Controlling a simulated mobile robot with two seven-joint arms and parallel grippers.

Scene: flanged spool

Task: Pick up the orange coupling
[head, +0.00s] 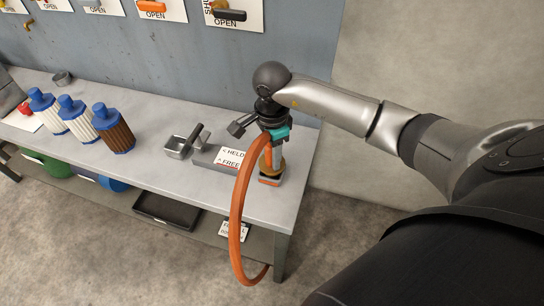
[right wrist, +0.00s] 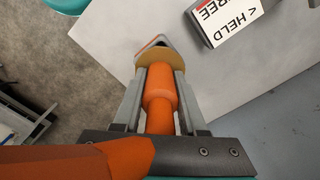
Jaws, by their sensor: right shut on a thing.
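The orange coupling (right wrist: 160,98) is between the two grey fingers of my right gripper (right wrist: 160,85) in the right wrist view. The fingers are shut on its sides. In the head view my right gripper (head: 275,152) points down over the right end of the bench, and the coupling is mostly hidden there. A tan round flange (head: 272,167) is just below the fingertips, above a small orange-and-grey base (head: 270,180). I cannot tell whether the coupling touches the flange. A thick orange hose (head: 237,205) loops from the gripper down past the bench's front edge. My left gripper is not in view.
A grey block with a HELD/FREE label (head: 230,160) stands left of the gripper. A small metal tray (head: 180,148) and several blue-capped filters (head: 113,130) stand farther left on the bench (head: 170,190). A panel with OPEN tags (head: 160,50) is behind.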

